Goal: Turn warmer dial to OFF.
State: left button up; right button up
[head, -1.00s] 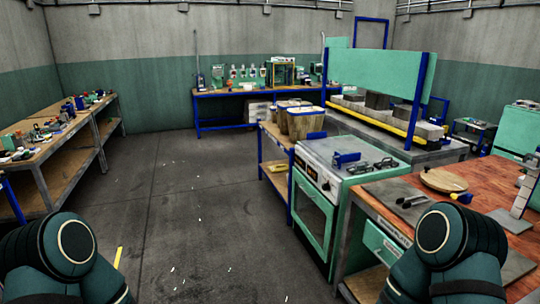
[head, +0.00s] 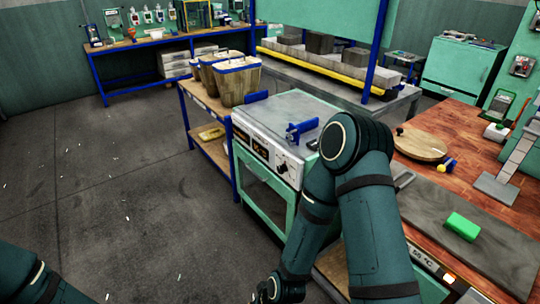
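A display panel (head: 425,262) reading what looks like 60 °C, with a lit orange spot (head: 449,279), sits under the wooden worktop's front edge at the lower right. My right arm covers part of it, and I cannot make out a dial there for certain. A green-fronted oven (head: 262,205) stands left of my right arm, with a dark round knob (head: 282,168) on its white front panel. I cannot tell which control is the warmer dial. My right arm bends in front of the oven and worktop, its gripper out of view. My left arm shows at the lower left, without its gripper.
The wooden worktop (head: 455,135) holds a round board (head: 420,145), a grey slab (head: 470,228) and a green block (head: 462,226). A shelf cart with wooden buckets (head: 237,82) stands beyond the oven. The floor (head: 110,190) at left is open.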

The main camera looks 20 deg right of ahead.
aim_at(281, 170)
jog(key=i+j+z, duration=0.1)
jog(key=i+z, duration=0.35)
jog(key=i+j+z, duration=0.3)
jog(key=i+z, duration=0.15)
jog(key=i, duration=0.15)
jog(key=i+j+z, duration=0.1)
jog(key=i+z, duration=0.2)
jog(key=z, duration=0.15)
jog(key=i+j+z, duration=0.15)
jog(key=i+z, duration=0.15)
jog(key=z, duration=0.2)
